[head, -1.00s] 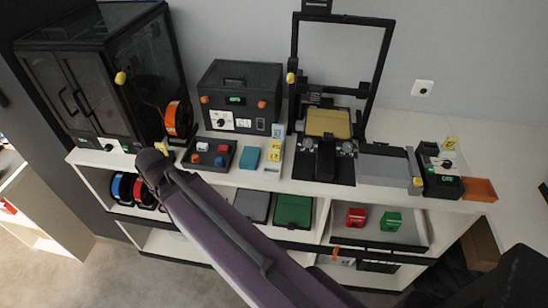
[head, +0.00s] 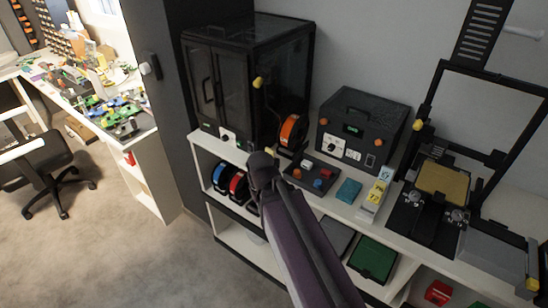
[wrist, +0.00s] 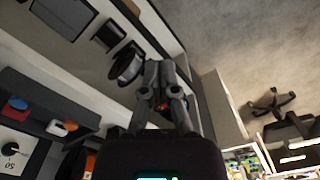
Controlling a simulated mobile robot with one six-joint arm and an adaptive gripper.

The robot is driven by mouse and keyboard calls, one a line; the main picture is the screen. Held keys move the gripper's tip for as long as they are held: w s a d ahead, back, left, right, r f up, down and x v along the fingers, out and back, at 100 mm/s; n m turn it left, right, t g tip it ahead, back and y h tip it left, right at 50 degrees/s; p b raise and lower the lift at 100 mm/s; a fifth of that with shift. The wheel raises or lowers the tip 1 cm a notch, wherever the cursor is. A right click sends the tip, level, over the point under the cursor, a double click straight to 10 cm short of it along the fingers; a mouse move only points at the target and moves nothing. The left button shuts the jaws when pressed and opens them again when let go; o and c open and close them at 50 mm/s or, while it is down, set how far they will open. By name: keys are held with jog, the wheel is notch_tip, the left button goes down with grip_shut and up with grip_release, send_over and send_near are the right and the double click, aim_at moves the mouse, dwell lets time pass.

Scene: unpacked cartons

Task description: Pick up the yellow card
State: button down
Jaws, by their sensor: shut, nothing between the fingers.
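In the head view, small yellow cards with dark print (head: 376,191) stand in a white holder (head: 366,214) on the white shelf top, with a blue-and-white card behind them. Which one is the yellow card I cannot tell. The cards are not recognisable in the wrist view. My gripper (wrist: 163,108) shows in the wrist view with its dark fingers together and nothing between them. In the head view my arm crosses the lower middle, left of the card holder, and the fingers cannot be made out.
A teal block (head: 348,191) and a dark tray (head: 311,173) of coloured pieces lie left of the cards. A black control box (head: 361,128) stands behind. A printer frame (head: 430,100) stands right. An orange spool (head: 292,132) and black cabinet (head: 245,75) stand left. A chair (head: 45,165) is farther left.

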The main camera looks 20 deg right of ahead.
dwell(0.4)
jog(key=c, duration=0.7)
grip_release()
jog(key=shift+o, duration=0.4)
